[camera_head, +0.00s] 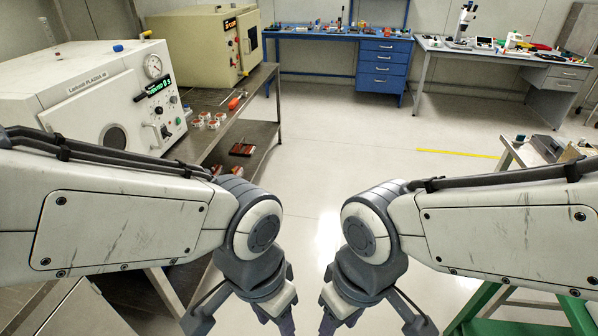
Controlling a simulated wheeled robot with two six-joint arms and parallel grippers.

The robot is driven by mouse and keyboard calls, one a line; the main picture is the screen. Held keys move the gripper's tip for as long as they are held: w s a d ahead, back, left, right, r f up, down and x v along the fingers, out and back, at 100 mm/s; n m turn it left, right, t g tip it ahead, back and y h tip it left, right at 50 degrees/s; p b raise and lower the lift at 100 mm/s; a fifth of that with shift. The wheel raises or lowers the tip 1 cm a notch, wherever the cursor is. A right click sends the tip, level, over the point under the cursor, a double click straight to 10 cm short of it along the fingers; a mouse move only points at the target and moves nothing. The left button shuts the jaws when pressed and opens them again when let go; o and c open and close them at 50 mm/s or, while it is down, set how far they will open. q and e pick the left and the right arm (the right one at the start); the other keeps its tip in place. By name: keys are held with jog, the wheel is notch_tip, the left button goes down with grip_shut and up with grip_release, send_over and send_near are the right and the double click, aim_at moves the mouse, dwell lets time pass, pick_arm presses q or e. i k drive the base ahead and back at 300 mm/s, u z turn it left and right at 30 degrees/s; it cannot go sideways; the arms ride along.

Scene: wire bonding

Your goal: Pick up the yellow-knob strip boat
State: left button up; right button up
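I cannot make out a strip boat with a yellow knob in this view. The fingertips are partly cut off by the bottom edge. Both grippers are over the floor, away from the benches.
A white plasma machine (85,95) and a beige oven (205,45) stand at the left. Several white-and-red pieces (210,120) sit on the steel bench (262,128). A blue workbench (384,60) and a grey microscope table (480,57) stand behind. The middle floor is clear.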

aim_at(237, 171)
jog(key=z, duration=0.2)
jog(key=i, duration=3.75)
jog(key=u, duration=2.25)
